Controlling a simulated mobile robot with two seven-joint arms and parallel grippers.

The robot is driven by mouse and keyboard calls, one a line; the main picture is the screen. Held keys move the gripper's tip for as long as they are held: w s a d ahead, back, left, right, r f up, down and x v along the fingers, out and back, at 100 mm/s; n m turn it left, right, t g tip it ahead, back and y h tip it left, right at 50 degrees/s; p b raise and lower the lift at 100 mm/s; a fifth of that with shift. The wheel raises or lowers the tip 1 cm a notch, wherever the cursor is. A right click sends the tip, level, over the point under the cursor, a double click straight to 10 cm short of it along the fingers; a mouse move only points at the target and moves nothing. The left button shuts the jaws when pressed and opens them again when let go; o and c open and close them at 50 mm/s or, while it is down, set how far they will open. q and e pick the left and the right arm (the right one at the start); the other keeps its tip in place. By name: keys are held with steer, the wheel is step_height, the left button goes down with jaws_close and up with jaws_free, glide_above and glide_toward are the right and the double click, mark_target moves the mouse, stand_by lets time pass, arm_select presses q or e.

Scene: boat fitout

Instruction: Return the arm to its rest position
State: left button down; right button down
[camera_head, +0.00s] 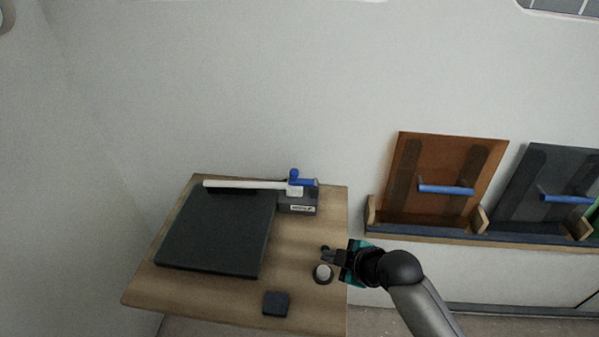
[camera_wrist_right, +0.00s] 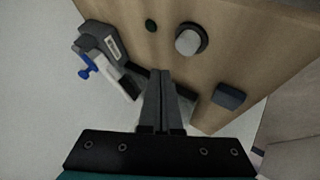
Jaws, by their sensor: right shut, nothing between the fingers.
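My right gripper (camera_head: 329,255) is above the right part of the wooden table (camera_head: 305,240), near a small round white-topped knob with a dark base (camera_head: 322,273). Its fingers are together with nothing between them. In the right wrist view the shut fingers (camera_wrist_right: 166,85) point at the table, and the white-topped knob (camera_wrist_right: 189,40) shows beyond them, apart from the fingertips. My right arm comes in from the lower right. My left gripper is in neither view.
A large dark flat panel (camera_head: 215,230) covers the table's left part. Behind it stands a grey device with a white bar and blue handle (camera_head: 298,196). A small dark block (camera_head: 276,304) lies near the front edge. Brown (camera_head: 440,180) and dark boards (camera_head: 562,190) with blue handles stand in a wall rack.

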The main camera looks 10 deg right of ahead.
steer(key=s+m, duration=0.1)
steer(key=s, duration=0.2)
steer(key=s+m+g, duration=0.1)
steer(key=s, duration=0.2)
steer(key=s+m+h, duration=0.1)
steer(key=s+m, duration=0.1)
steer(key=shift+s+a+f+g, duration=0.2)
steer(key=shift+s+a+g, duration=0.1)
steer(key=shift+s+g, duration=0.1)
steer(key=s+d+r+m+g+h, duration=0.1)
steer(key=s+d+r+m, duration=0.1)
steer(key=s+m, duration=0.35)
steer(key=s+d+r+m+g+h, duration=0.1)
steer(key=s+m+g+h, duration=0.15)
steer(key=s, duration=0.55)
step_height(320, 180, down, 29)
steer(key=s+b, duration=0.2)
steer(key=b, duration=0.4)
steer(key=s+d+f+g+b, duration=0.2)
steer(key=s+d+f+b, duration=0.1)
steer(key=s+f, duration=1.1)
step_height(320, 180, down, 4)
steer(key=shift+s+r+b, duration=0.25)
steer(key=shift+s+b, duration=0.15)
steer(key=shift+b, duration=0.3)
steer(key=shift+y, duration=0.25)
stand_by(1.1)
